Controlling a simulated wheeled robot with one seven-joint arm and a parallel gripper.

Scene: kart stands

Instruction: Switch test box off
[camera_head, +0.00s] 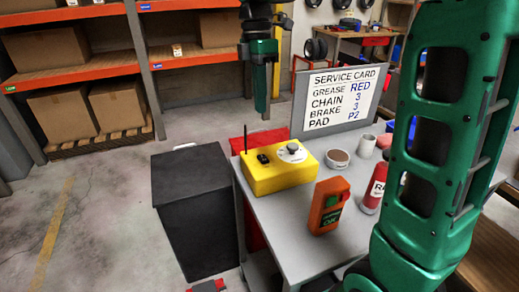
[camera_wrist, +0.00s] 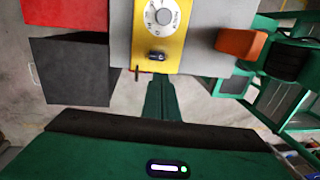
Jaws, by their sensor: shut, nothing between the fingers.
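A yellow box (camera_head: 280,178) sits on the grey kart top (camera_head: 284,220), with a black switch (camera_head: 263,158), a round dial with a dark knob (camera_head: 293,148) and a thin black antenna (camera_head: 245,139). In the wrist view the yellow box (camera_wrist: 143,48) is at the top, with its black switch (camera_wrist: 156,57) and dial (camera_wrist: 163,16). Which way the switch is set is too small to tell. My gripper (camera_head: 262,115) is shut and empty, pointing down, in the air above and beyond the box. In the wrist view its fingers (camera_wrist: 162,88) lie below the box's edge, apart from the switch.
An orange handheld device (camera_head: 328,207) with a green display stands on the kart near a red bottle (camera_head: 375,188), a round tin (camera_head: 338,159) and a light cup (camera_head: 366,146). A service card board (camera_head: 341,101) rises behind. A dark bin (camera_head: 195,215) stands left.

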